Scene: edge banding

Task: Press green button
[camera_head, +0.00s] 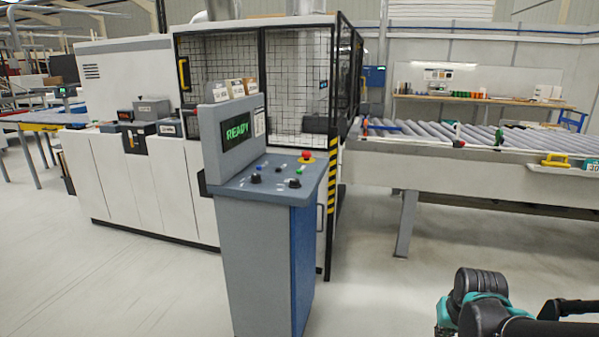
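The control console (262,220) stands upright in the middle of the head view, with a grey body and a blue side. The screen (237,130) above reads READY in green letters. Black and teal parts of my arm show at the bottom right, well apart from the console. I cannot make out my gripper's fingertips there. Nothing covers the buttons.
A white edge-banding machine (150,190) with a black mesh cage (296,85) stands behind the console. A roller conveyor (480,140) on grey legs runs off to the right. A yellow-and-black striped post (331,185) rises beside the console. The floor (380,285) in front is clear.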

